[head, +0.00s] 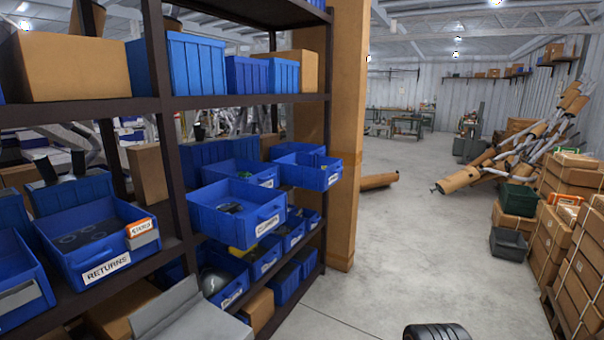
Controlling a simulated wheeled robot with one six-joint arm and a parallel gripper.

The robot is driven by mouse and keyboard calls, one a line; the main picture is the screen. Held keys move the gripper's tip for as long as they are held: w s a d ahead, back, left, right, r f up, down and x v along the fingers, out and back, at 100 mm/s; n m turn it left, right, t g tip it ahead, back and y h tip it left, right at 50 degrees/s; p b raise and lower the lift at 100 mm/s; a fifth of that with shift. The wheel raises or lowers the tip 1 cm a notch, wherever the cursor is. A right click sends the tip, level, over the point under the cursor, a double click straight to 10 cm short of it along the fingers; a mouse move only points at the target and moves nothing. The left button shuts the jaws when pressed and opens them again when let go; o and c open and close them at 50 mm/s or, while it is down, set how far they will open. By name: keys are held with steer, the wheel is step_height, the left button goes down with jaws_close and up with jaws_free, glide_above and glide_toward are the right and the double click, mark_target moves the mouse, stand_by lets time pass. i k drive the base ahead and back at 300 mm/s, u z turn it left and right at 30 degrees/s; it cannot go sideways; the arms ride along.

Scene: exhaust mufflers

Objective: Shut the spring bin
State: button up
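Blue open bins stand on a dark metal shelf rack (160,110). One blue bin (235,212) sticks well out of the middle shelf; its label seems to read CLAMPS and small dark parts lie in it. Behind it, another blue bin (318,178) also juts out past the shelf edge; its label is too small to read. I cannot tell for sure which bin is the spring bin. My gripper is not visible.
A bin labelled RETURNS (108,262) sits at the left. A tan post (347,130) stands at the rack's end. Open concrete floor (410,230) lies to the right, with stacked cartons (575,245) and a muffler pile (500,165) beyond. A black ribbed object (437,332) shows at the bottom edge.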

mark_target(308, 174)
steer(key=u, duration=0.05)
steer(key=i, duration=2.8)
steer(key=u, duration=0.2)
